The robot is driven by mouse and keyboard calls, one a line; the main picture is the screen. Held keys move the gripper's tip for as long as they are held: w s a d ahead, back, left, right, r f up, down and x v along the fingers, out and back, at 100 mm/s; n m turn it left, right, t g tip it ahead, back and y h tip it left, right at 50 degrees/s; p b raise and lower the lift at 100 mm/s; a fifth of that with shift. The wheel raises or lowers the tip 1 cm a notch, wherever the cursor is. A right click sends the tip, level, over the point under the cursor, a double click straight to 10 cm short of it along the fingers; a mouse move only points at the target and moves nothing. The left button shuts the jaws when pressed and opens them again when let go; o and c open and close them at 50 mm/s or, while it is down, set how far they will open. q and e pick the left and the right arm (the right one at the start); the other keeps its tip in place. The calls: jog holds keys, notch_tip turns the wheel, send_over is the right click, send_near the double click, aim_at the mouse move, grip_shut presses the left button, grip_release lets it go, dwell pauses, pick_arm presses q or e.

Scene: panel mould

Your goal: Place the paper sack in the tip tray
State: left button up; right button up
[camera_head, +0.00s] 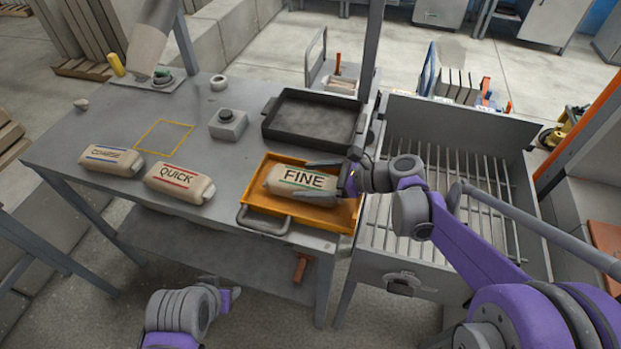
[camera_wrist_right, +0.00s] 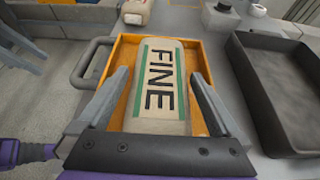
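A paper sack labelled FINE (camera_head: 285,180), tan with a green band, lies in the orange tray with a grey handle (camera_head: 251,196); I take this to be the tip tray. My right gripper (camera_head: 304,180) reaches over the tray from the right, fingers along both sides of the sack. In the right wrist view, the sack (camera_wrist_right: 158,100) lies between the open fingers (camera_wrist_right: 160,76), with orange tray floor (camera_wrist_right: 120,112) showing in the gaps beside it. Two other sacks, COARSE (camera_head: 111,160) and QUICK (camera_head: 179,184), lie on the table. My left gripper (camera_head: 229,297) is low at the bottom; its fingers are unclear.
A dark rectangular pan (camera_head: 312,119) stands behind the orange tray. A grey box with a black knob (camera_head: 228,125) and an empty yellow outline (camera_head: 165,137) are left of it. A barred metal grate (camera_head: 440,210) adjoins the table on the right.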

jog(key=shift+r, duration=0.1)
jog(key=shift+d+r, duration=0.15)
jog(key=shift+d, duration=0.1)
jog(key=v, duration=1.1)
jog(key=shift+s+d, duration=0.15)
jog(key=shift+d, duration=0.1)
